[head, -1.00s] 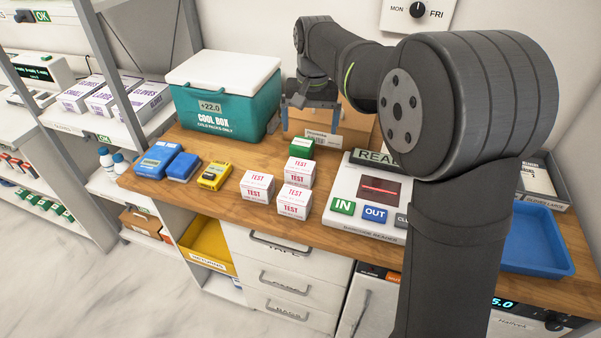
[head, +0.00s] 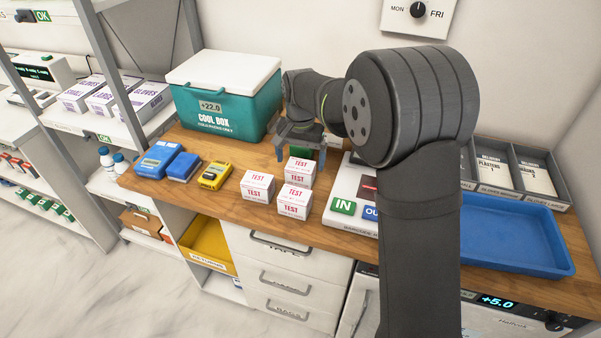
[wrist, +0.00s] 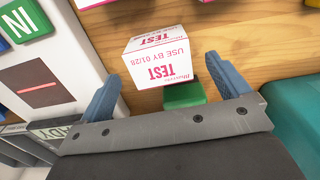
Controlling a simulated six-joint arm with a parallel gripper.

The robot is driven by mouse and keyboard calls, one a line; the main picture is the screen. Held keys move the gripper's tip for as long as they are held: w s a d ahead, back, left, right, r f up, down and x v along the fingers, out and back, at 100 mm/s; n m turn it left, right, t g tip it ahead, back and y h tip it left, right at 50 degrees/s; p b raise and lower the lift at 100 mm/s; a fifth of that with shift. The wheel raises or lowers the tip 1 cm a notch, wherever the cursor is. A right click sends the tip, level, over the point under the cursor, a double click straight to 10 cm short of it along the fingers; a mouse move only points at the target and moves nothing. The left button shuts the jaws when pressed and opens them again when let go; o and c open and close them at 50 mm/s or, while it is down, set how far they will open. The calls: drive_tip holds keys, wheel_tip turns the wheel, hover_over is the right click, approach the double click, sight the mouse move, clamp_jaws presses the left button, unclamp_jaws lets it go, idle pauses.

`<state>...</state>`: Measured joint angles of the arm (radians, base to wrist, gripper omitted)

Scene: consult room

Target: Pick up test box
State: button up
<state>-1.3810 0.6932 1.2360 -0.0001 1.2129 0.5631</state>
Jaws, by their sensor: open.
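Three white test boxes with red lettering stand grouped on the wooden counter: a back one (head: 299,172), a left one (head: 257,186) and a front one (head: 294,201). My gripper (head: 299,153) is open and empty, pointing down just behind and above the back box. In the wrist view one test box (wrist: 158,57) shows ahead of the gap between the blue fingers (wrist: 168,88), apart from them. A green box (head: 302,152) sits behind the back test box, partly hidden by my gripper; it also shows in the wrist view (wrist: 184,95).
A teal cool box (head: 228,107) stands behind to the left. A scanner with IN and OUT buttons (head: 343,206) lies right, partly behind my arm. A blue tray (head: 515,232) is far right.

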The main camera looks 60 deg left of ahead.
sight(300, 167)
drive_tip(key=shift+s+d+f, duration=0.15)
drive_tip(key=shift+f, duration=1.25)
drive_tip(key=shift+s+d+f, duration=0.1)
drive_tip(key=shift+f, duration=1.25)
drive_tip(key=shift+c, duration=0.2)
drive_tip(key=c, duration=1.1)
